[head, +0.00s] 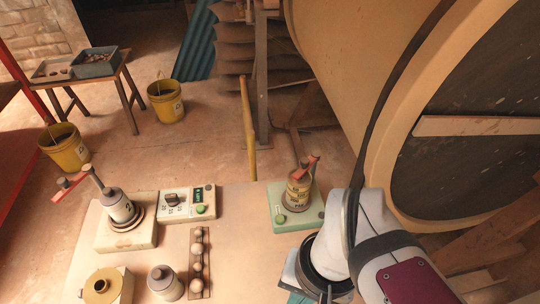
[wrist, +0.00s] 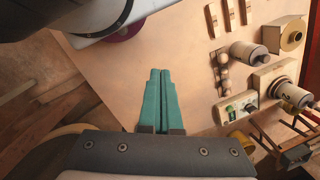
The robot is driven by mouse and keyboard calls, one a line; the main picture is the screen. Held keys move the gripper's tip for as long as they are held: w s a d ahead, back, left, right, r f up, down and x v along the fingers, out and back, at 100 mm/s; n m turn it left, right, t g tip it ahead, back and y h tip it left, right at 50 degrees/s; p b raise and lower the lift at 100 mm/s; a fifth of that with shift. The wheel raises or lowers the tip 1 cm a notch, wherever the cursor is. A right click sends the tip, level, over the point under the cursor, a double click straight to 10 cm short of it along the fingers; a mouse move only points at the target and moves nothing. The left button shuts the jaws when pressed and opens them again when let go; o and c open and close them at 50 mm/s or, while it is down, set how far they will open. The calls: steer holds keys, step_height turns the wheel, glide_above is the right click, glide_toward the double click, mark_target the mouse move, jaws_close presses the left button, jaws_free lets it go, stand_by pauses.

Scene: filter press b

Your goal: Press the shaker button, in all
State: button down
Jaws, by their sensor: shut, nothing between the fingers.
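A white control box (head: 188,205) with a dark knob and small display has another green button (head: 201,209); the box also shows in the wrist view (wrist: 238,108). I cannot tell which button is the shaker's. My gripper (wrist: 160,72) has teal fingers, shut and empty above the table. In the head view it is mostly hidden by my arm at the bottom, right of both devices. I see no contact with either button.
A grey canister with a red lever (head: 119,206) stands on a beige block at left. A large drum (head: 345,90) rises at right. The table's (head: 240,245) middle is clear.

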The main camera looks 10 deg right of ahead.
stand_by(0.4)
steer(key=w+a+m+y, duration=0.2)
steer(key=w+a+y, duration=0.1)
steer(key=w+a, duration=0.15)
steer(key=m+t+y, duration=0.1)
steer(key=m+t, duration=0.6)
steer(key=m, duration=0.4)
glide_above(284, 220)
step_height(284, 220, down, 6)
steer(key=shift+f, duration=0.15)
steer(key=shift+d, duration=0.1)
steer(key=shift+f, duration=4.4)
